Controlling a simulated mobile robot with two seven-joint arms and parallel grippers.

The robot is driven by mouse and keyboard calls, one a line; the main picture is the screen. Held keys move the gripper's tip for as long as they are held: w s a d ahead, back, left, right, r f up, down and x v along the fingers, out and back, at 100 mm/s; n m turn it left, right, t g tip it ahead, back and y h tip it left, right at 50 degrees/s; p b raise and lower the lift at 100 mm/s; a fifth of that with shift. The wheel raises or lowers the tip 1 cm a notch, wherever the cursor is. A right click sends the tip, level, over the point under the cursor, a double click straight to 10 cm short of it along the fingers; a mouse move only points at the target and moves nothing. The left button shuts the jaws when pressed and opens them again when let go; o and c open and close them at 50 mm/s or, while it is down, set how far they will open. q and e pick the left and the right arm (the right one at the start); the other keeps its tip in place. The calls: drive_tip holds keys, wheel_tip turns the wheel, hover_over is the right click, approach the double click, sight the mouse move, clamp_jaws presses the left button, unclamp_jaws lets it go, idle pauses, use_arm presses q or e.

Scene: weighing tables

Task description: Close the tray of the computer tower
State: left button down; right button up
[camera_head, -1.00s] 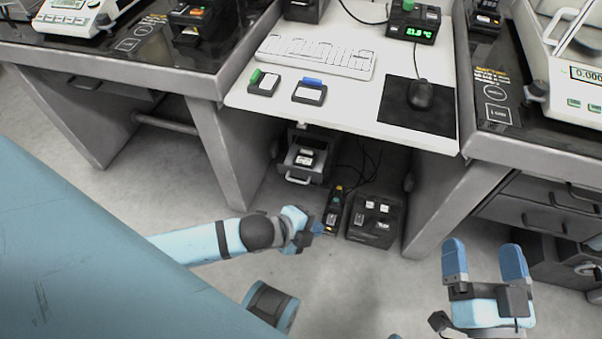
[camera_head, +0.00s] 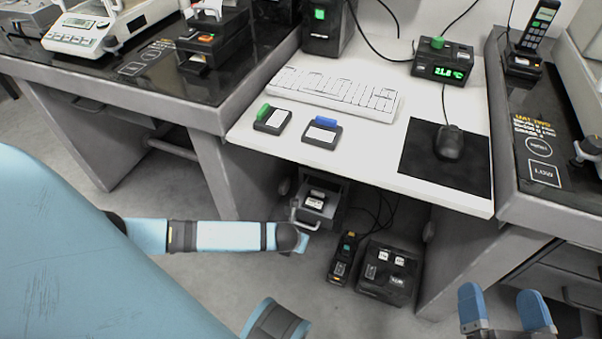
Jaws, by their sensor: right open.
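The computer tower (camera_head: 338,190) stands under the white desk, dark grey. Its tray (camera_head: 319,214) sticks out at the front, with a pale handle (camera_head: 297,218) and a small black-and-white item (camera_head: 315,200) inside. My left arm reaches in from the left, and its gripper (camera_head: 303,242) is just below the handle, mostly hidden behind its own wrist. I cannot tell whether it touches the handle or how its fingers stand. My right gripper (camera_head: 504,298) is open and empty at the lower right, away from the tower.
A black handheld device (camera_head: 342,260) and a dark box with buttons (camera_head: 388,274) stand on the floor right of the tower. Desk side panels flank the space.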

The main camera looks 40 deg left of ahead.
use_arm(q)
drive_tip(key=w+b, duration=0.1)
drive_tip(key=w+a+f, duration=0.1)
drive_tip(key=w, duration=0.1)
drive_tip(key=w+b, duration=0.1)
drive_tip(key=w, duration=0.1)
drive_tip(key=shift+a+f+b, duration=0.15)
drive_tip(key=shift+f+b, duration=0.15)
drive_tip(key=shift+f, duration=0.05)
use_arm(e)
drive_tip(key=shift+n+g, duration=0.4)
drive_tip(key=shift+g, duration=0.5)
wheel_tip(320, 180, down, 4)
drive_tip(key=shift+w+a+f, duration=0.1)
drive_tip(key=shift+f, duration=0.1)
use_arm(q)
drive_tip(key=shift+w+a, duration=0.1)
drive_tip(key=shift+w, duration=0.05)
